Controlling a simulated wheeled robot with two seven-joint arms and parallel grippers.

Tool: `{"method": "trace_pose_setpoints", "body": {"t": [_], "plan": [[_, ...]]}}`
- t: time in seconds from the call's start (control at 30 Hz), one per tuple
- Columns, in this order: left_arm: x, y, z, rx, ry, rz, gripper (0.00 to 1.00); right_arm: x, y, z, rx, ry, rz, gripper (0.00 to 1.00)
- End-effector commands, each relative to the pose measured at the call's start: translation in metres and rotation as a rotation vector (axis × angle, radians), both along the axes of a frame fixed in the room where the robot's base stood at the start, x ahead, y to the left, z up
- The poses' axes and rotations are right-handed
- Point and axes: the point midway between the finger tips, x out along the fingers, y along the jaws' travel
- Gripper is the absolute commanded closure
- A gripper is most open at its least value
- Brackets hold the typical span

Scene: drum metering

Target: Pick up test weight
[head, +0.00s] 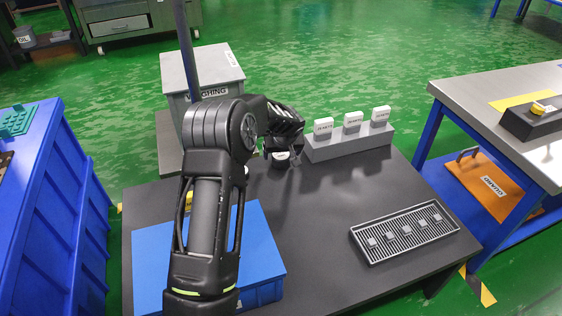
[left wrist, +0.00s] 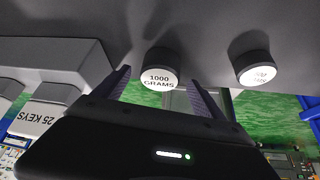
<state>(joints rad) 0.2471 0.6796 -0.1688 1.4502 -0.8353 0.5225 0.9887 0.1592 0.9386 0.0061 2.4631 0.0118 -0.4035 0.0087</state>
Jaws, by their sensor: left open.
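The test weight (left wrist: 160,72), a dark cylinder with a white face reading "1000 GRAMS", shows in the left wrist view. My left gripper (left wrist: 160,84) is open, with one finger on each side of the weight as seen there; I cannot tell whether they touch it. A second similar weight (left wrist: 255,72) stands to the right, outside the fingers, its label too small to read surely. In the head view my left gripper (head: 284,143) is over the dark table, and a white-topped weight (head: 281,156) shows just below it. My right gripper is not in view.
A grey block (head: 350,146) holding three white key tags stands right of the gripper. A slotted tray (head: 372,257) with several small blocks lies at the table's right. The middle of the dark table (head: 320,200) is clear.

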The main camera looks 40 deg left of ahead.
Motion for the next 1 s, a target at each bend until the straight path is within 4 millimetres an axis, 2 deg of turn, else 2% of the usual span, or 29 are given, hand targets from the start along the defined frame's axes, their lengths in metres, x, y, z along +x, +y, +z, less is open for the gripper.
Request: {"method": "trace_pose_setpoints", "body": {"t": [0.03, 0.2, 0.8, 1.0], "plan": [[0.003, 0.003, -0.013, -0.001, 0.000, 0.001, 0.19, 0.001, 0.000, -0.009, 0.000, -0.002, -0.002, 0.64], [0.010, 0.009, -0.024, 0.000, -0.001, 0.000, 0.19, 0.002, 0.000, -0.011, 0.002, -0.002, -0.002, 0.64], [0.010, 0.009, -0.023, -0.001, -0.001, 0.000, 0.19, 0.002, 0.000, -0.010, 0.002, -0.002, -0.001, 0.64], [0.010, 0.009, -0.023, -0.001, -0.001, 0.000, 0.35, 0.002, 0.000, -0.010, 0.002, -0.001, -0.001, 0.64]]}}
